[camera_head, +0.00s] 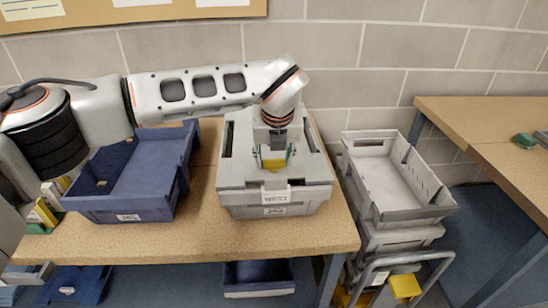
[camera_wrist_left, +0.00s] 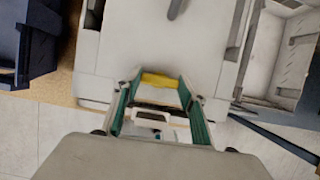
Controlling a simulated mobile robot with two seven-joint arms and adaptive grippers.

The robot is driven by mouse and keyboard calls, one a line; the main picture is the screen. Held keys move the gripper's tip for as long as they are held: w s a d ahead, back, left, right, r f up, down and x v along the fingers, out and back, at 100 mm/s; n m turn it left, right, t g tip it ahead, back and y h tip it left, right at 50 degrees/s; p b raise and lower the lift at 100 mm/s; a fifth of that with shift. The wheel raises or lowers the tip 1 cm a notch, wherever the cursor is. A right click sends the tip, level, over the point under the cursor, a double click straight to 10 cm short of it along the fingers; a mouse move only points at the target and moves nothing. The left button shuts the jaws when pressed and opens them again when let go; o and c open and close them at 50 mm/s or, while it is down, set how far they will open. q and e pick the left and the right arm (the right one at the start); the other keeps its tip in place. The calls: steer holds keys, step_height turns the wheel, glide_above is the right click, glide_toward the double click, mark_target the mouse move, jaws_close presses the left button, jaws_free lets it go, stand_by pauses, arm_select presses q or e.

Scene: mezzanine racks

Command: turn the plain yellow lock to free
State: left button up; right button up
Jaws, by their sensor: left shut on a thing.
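The plain yellow lock (camera_wrist_left: 160,81) shows in the left wrist view as a short yellow bar, lying crosswise between my fingertips. In the head view only a small yellow patch (camera_head: 273,164) of it shows under the gripper. It sits on the front part of the grey lidded box (camera_head: 236,183). My left gripper (camera_head: 275,155) points down over the lid, with its green-edged fingers shut on the lock; they also show in the left wrist view (camera_wrist_left: 160,90). The lock's base is hidden. My right gripper is not in view.
The box stands on a wooden table (camera_head: 245,240), beside a blue crate (camera_head: 115,211) on the left. White labels (camera_head: 275,197) mark the box's front. Stacked grey crates (camera_head: 400,214) stand right of the table, with another wooden table (camera_head: 480,120) beyond. A block wall closes the back.

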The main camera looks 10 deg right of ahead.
arm_select(q)
steer(key=o, duration=1.6)
steer(key=shift+r, duration=0.1)
steer(key=v, duration=1.1)
steer(key=shift+s+r, duration=0.15)
steer(key=shift+r, duration=0.25)
